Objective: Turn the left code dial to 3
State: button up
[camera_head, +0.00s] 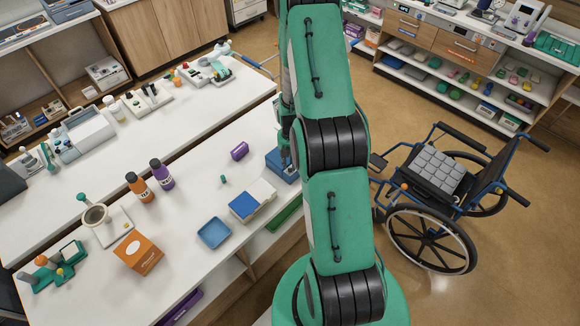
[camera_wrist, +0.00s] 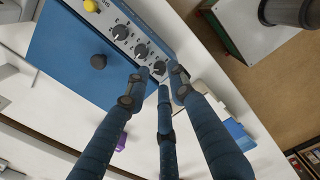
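A blue box (camera_head: 278,166) stands at the table's right edge in the head view, partly hidden behind my arm. In the wrist view the blue box (camera_wrist: 70,50) fills the upper left, with a silver panel along one edge. The panel carries a row of dark dials: an upper-left dial (camera_wrist: 121,32), a middle dial (camera_wrist: 140,50) and a lower-right dial (camera_wrist: 159,68). Their exact settings are too small to read. My gripper (camera_wrist: 160,76) has its dark blue fingers spread, with the tips around or just above the lower-right dial. Contact with it cannot be told.
On the table are a purple block (camera_head: 239,151), a blue tray (camera_head: 214,232) and an orange box (camera_head: 138,254). A wheelchair (camera_head: 440,190) stands on the floor at right.

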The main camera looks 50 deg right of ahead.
aim_at(290, 170)
jog(key=shift+f, duration=1.3)
grip_shut()
